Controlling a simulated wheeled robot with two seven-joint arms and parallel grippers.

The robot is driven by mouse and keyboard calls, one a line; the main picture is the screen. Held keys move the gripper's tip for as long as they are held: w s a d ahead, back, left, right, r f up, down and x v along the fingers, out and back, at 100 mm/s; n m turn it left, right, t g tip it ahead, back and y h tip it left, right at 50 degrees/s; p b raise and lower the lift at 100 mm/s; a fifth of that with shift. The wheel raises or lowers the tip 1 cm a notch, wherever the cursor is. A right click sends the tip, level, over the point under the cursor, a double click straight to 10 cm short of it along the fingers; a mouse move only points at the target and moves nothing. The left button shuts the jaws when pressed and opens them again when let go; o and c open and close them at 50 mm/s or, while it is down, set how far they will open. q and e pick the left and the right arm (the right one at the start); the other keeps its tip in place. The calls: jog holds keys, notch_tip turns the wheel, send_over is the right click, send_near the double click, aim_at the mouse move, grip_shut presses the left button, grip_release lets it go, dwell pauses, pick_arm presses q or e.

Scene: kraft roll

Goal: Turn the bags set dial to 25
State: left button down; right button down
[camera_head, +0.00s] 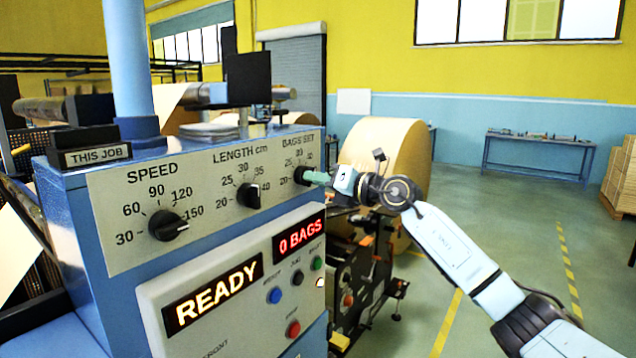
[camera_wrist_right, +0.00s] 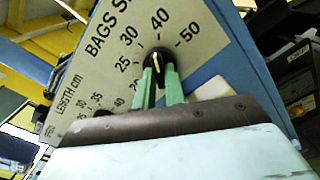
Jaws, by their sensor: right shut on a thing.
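The bags set dial (camera_head: 301,175) is a black knob at the right end of the machine's beige panel. In the wrist view the dial (camera_wrist_right: 157,58) sits below a scale marked 25, 30, 40 and 50. Its pale pointer line points up, roughly toward 40; the exact reading is hard to tell. My right gripper (camera_head: 316,177) reaches in from the right, and its green fingers (camera_wrist_right: 160,82) are shut on the knob, one on each side. The fingers hide part of the knob in the head view. My left gripper is not in view.
The speed dial (camera_head: 168,226) and length dial (camera_head: 248,195) are on the same panel. Below, a lit display reads READY (camera_head: 212,294) beside 0 BAGS (camera_head: 300,236) and several buttons. A large kraft roll (camera_head: 385,150) stands behind my right arm. Floor to the right is open.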

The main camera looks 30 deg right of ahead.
pick_arm(q)
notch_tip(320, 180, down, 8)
jog(key=b, duration=0.7)
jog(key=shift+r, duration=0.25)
pick_arm(e)
jog(key=shift+d+n, duration=0.1)
jog(key=shift+n, duration=7.6)
jog(key=c, duration=1.5)
grip_release()
jog(key=shift+o, duration=0.2)
